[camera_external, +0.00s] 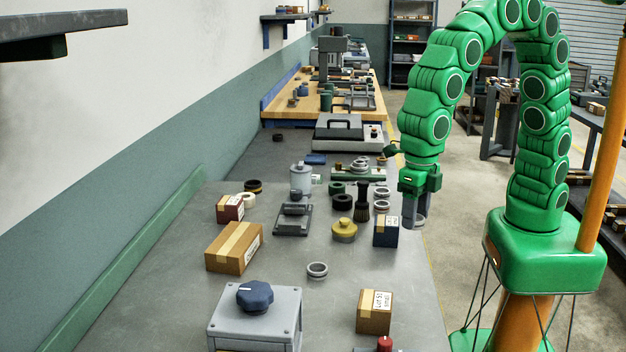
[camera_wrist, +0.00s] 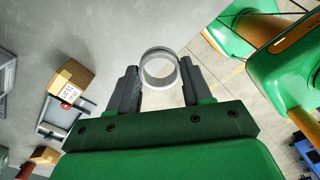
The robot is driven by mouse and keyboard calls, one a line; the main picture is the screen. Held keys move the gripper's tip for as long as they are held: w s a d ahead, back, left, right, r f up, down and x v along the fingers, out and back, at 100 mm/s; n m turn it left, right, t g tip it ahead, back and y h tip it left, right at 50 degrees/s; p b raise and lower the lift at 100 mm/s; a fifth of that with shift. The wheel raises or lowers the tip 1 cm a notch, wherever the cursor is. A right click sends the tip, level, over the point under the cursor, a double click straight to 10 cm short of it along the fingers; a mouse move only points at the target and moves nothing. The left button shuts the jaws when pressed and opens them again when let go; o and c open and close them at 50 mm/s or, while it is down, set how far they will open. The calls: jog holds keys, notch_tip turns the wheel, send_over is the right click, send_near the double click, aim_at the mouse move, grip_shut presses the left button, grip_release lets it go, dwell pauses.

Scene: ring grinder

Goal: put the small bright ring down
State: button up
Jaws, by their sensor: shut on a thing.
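My gripper (camera_external: 410,212) hangs with its fingers down near the right edge of the grey bench (camera_external: 290,325). It is shut on the small bright ring (camera_wrist: 149,70), a pale metal ring held between the two fingertips in the wrist view. In the external view the ring (camera_external: 420,221) shows partly behind the fingers. I cannot tell how high it is above the bench top, or whether it is fully over the bench.
A similar loose ring (camera_external: 317,269) lies on the bench. Left of my gripper stand a dark blue box (camera_external: 386,231), a yellow knobbed part (camera_external: 344,231) and more rings (camera_external: 381,207). A cardboard box (camera_external: 374,312) is nearer. Bare bench lies between them.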

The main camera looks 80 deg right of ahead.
jog(key=w+d+r, duration=0.2)
jog(key=w+d, duration=0.1)
jog(key=w, duration=0.5)
jog(key=w+d+r, duration=0.3)
jog(key=w, duration=0.5)
jog(key=w+d+r, duration=0.2)
jog(key=w+d, duration=0.1)
jog(key=w, duration=0.5)
send_over(250, 232)
jog(key=shift+s+f, duration=0.2)
jog(key=shift+f, duration=2.2)
jog(key=shift+s+f, duration=0.15)
jog(key=shift+f, duration=2.2)
jog(key=shift+w+a+f, duration=0.1)
jog(key=shift+w+f, duration=0.15)
jog(key=shift+f, duration=1.6)
jog(key=shift+f, duration=0.1)
